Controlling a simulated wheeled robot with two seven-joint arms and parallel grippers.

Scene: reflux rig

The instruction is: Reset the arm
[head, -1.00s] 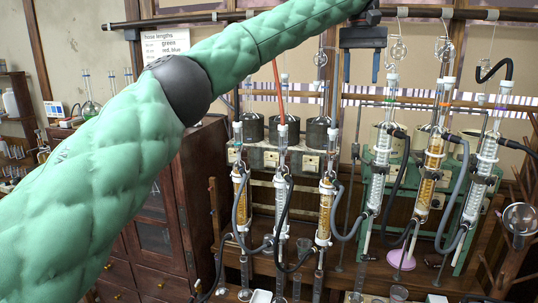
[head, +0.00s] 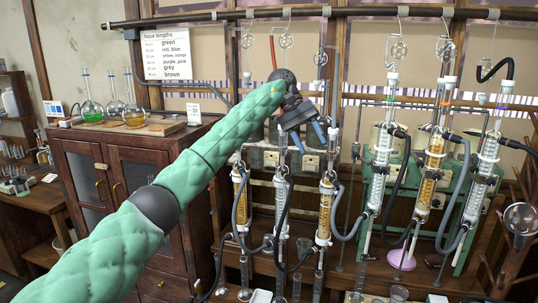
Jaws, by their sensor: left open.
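My left arm, in a green padded sleeve, reaches in from the lower left in the head view. Its left gripper (head: 311,137) has blue fingers spread apart, with nothing seen between them. It hangs in front of the upper part of the left group of glass columns and hides some of their tops. An amber-filled column (head: 325,208) stands below and slightly right of it. My right gripper is not in view.
Three more columns, including an amber one (head: 432,170), stand at the right with looping hoses. A dark rail (head: 400,12) runs above. A wooden cabinet (head: 95,165) at left carries round flasks (head: 92,111). A hose-length sign (head: 166,58) hangs on the wall.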

